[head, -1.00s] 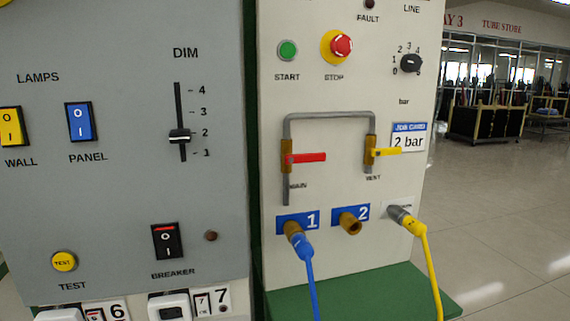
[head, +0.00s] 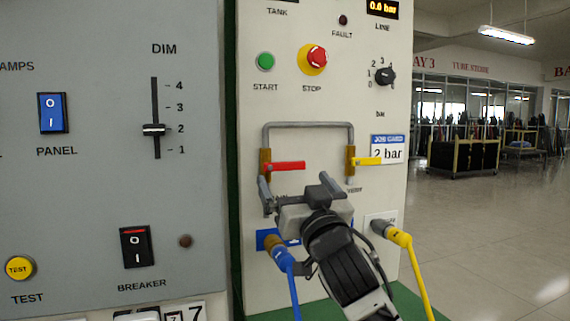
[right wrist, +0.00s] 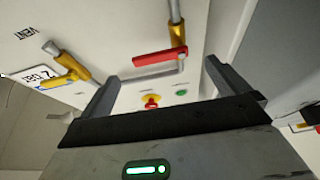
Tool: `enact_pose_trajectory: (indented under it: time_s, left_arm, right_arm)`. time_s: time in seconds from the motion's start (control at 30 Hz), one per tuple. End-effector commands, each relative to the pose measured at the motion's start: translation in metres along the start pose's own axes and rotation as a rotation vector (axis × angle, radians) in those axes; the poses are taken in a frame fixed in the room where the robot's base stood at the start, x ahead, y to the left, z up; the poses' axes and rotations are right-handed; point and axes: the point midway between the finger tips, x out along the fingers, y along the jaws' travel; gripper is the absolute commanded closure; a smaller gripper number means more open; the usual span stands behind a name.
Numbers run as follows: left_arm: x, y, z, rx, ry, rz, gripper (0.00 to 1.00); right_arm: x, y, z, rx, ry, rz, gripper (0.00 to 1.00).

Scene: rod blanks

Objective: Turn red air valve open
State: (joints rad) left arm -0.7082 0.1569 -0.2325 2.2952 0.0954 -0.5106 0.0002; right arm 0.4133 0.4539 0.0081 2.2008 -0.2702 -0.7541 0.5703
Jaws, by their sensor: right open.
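The red valve lever (head: 288,166) sticks out to the right from its brass body (head: 265,162) on the left leg of the grey pipe. It lies level, crosswise to that leg. My right gripper (head: 297,190) is open and empty, just below the lever in the head view, its fingers pointing up toward the panel. In the right wrist view the red lever (right wrist: 158,58) shows between and beyond the two spread fingers (right wrist: 160,72), and I see no contact. The arm hides the MAIN label and port 2. My left gripper is not in view.
The yellow vent lever (head: 367,161) is close on the right. A blue hose (head: 284,262) and a yellow hose (head: 407,248) hang from the panel's lower part. The stop button (head: 316,57) and regulator knob (head: 385,76) are above. A job card (head: 387,149) reads 2 bar.

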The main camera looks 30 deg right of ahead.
Motion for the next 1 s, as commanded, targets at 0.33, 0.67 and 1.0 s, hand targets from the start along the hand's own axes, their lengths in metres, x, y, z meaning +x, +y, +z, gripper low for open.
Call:
enact_pose_trajectory:
  time_s: [0.33, 0.67, 1.0]
  left_arm:
    - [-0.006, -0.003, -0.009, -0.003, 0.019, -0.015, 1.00]
    - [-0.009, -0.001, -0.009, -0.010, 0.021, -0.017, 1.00]
    - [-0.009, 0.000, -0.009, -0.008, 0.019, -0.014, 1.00]
  right_arm:
    - [0.059, 0.000, 0.000, -0.001, 0.000, 0.000, 0.00]
    - [0.069, 0.000, 0.001, -0.001, -0.001, -0.001, 0.00]
    - [0.068, 0.000, 0.001, -0.001, -0.001, -0.001, 0.63]
